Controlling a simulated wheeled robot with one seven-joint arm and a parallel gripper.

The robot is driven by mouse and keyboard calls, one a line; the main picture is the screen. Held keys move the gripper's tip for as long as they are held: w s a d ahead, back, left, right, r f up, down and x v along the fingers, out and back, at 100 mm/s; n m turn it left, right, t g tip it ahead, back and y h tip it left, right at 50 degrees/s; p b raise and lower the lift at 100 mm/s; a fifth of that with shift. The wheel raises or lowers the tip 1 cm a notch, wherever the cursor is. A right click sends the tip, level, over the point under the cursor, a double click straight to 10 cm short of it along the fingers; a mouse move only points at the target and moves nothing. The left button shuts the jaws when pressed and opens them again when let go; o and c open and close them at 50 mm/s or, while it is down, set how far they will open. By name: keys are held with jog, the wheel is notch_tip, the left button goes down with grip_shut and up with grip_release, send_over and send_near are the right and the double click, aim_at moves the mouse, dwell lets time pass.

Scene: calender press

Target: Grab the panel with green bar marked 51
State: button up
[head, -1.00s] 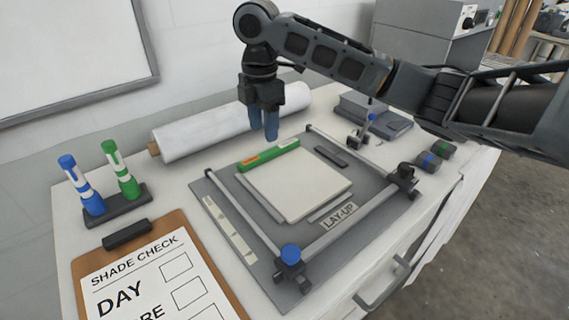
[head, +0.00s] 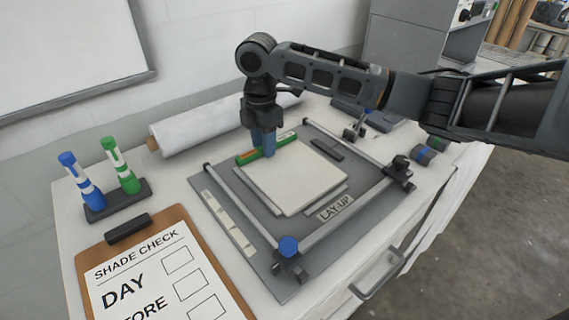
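The cream panel (head: 297,181) lies flat on the grey lay-up board (head: 262,262). The green bar (head: 283,141) runs along the panel's far edge, with a small orange mark near its left part. Any number on it is too small to read. My gripper (head: 264,150) points down at the middle of the green bar, its blue fingers covering part of it. The fingers look to be at the bar's height, but I cannot tell whether they touch or close on it.
A white roll (head: 200,127) lies behind the board. Rails with a blue knob (head: 288,246) frame the panel. A blue marker (head: 80,182) and a green marker (head: 120,166) stand at left. A clipboard (head: 163,274) lies in front.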

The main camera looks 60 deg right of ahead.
grip_shut()
jog(key=shift+r, duration=0.2)
